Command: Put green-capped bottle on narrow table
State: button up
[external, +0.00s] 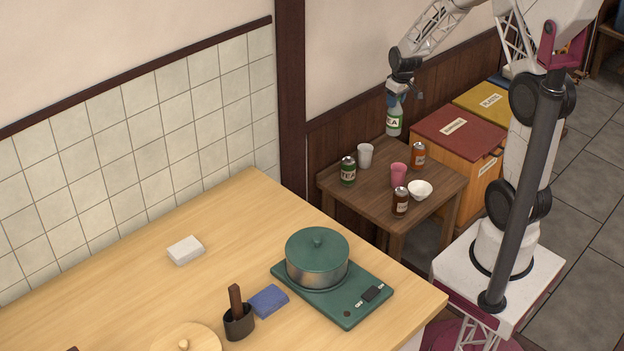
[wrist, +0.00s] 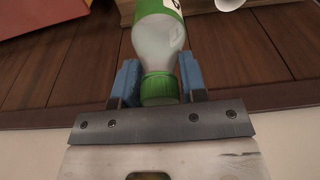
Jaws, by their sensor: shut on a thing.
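In the wrist view, my gripper's blue fingers are shut on both sides of the bottle's neck and green cap (wrist: 160,88). The bottle is above the back part of a small dark wooden table (external: 375,190), which I take as the narrow table. Its base looks clear of the tabletop, but the exact height is hard to tell. The gripper hides the cap in the external view.
The small table holds a green can (external: 348,171), white cup (external: 365,155), pink cup (external: 398,175), orange can (external: 418,156), brown can (external: 400,202) and white bowl (external: 420,190). Bins (external: 455,133) stand right; a wall is behind. A large light table (external: 130,260) holds a pot (external: 317,262).

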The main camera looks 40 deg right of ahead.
aim_at(400, 119)
jog(key=shift+d+f, duration=0.1)
jog(key=shift+d, duration=0.05)
jog(key=shift+f, duration=3.15)
jog(key=shift+f, duration=1.85)
jog(key=o, duration=1.1)
jog(key=shift+o, duration=0.2)
jog(key=shift+r, duration=0.1)
